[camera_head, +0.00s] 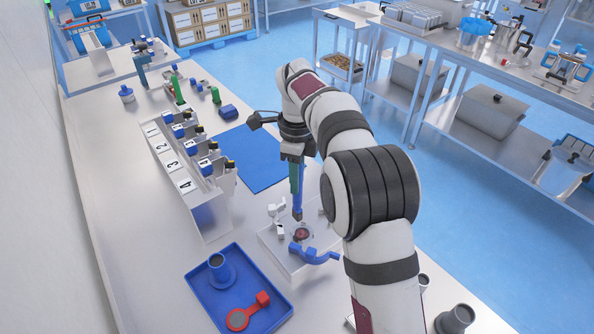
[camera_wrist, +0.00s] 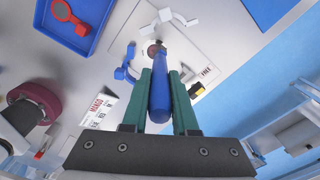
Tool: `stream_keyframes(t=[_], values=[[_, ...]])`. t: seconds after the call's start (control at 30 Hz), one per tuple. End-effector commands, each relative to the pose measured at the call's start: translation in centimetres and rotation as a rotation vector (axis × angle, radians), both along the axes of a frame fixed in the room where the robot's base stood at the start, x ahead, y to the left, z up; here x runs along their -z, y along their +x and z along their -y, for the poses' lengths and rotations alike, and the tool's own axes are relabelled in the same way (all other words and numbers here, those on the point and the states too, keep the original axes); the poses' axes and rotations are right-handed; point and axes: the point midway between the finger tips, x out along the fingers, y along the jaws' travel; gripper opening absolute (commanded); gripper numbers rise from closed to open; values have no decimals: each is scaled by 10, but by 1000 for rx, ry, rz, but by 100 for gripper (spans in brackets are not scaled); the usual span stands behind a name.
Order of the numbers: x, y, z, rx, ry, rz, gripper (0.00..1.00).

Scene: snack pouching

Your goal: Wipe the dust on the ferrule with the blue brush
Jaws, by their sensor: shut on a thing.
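My gripper (camera_head: 296,185) points straight down, with its green fingers shut on the blue brush (camera_head: 298,203). In the wrist view the brush (camera_wrist: 160,95) lies between both fingers (camera_wrist: 160,78), its tip pointing away from my palm. The ferrule (camera_head: 302,233) shows as a small round piece with a dark reddish face on the pale plate (camera_head: 275,250). It shows in the wrist view (camera_wrist: 153,49) right by the brush tip. The tip is just above or at the ferrule; I cannot tell whether they touch. Dust is too small to make out.
A blue curved clamp (camera_head: 316,256) and white pieces (camera_head: 277,210) lie around the ferrule. A numbered rack (camera_head: 172,160) stands left. A blue mat (camera_head: 240,160) lies behind.

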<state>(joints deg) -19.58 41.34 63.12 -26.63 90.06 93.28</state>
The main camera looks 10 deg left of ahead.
Motion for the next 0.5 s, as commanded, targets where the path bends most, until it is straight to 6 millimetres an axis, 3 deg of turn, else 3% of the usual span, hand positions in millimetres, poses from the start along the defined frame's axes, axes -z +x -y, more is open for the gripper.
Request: stream_keyframes(t=[0.5], values=[[44,-6,6,1,1,0,0]])
